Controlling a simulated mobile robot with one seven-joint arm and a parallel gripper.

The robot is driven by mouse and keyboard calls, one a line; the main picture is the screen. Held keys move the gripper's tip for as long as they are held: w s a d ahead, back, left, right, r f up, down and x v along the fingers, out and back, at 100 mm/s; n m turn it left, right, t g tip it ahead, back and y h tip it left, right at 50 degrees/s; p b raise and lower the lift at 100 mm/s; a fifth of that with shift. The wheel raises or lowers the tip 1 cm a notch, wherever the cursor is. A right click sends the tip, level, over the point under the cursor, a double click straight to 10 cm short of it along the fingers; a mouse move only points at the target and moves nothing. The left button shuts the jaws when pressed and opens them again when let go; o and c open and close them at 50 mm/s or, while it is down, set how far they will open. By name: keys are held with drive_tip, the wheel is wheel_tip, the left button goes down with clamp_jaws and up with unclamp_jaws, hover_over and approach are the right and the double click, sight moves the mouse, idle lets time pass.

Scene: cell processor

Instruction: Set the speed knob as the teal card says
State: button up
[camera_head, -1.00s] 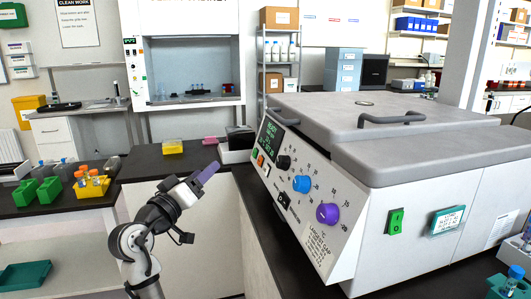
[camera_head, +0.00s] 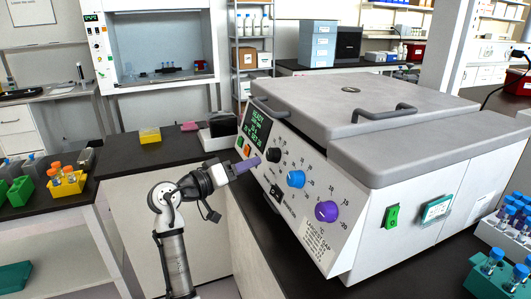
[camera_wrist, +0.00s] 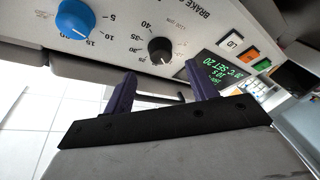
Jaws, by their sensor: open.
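The centrifuge-like machine's sloped panel carries a black knob (camera_head: 273,155), a blue knob (camera_head: 296,179) and a purple knob (camera_head: 326,211). In the wrist view the black knob (camera_wrist: 160,50), with small print like "x100 rpm" beside it, lies just beyond the fingertips; the blue knob (camera_wrist: 75,18) is at upper left. My gripper (camera_head: 258,160) has purple fingers and points at the panel near the black knob. In the wrist view my gripper (camera_wrist: 160,70) is open and empty, its fingers apart. The teal-edged card (camera_head: 436,208) is on the machine's right side; its writing is too small to read.
A green display (camera_head: 259,124) and lit buttons (camera_head: 243,146) sit close to the black knob. A green switch (camera_head: 392,216) is beside the card. Tube racks (camera_head: 488,270) stand at right. The lid handle (camera_head: 392,112) sits above the panel.

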sight(268, 158)
drive_tip(key=p+x, duration=0.2)
drive_tip(key=x, duration=0.5)
drive_tip(key=shift+w+d, duration=0.1)
drive_tip(key=c, duration=1)
drive_tip(key=shift+f, duration=0.1)
drive_tip(key=shift+b, duration=0.5)
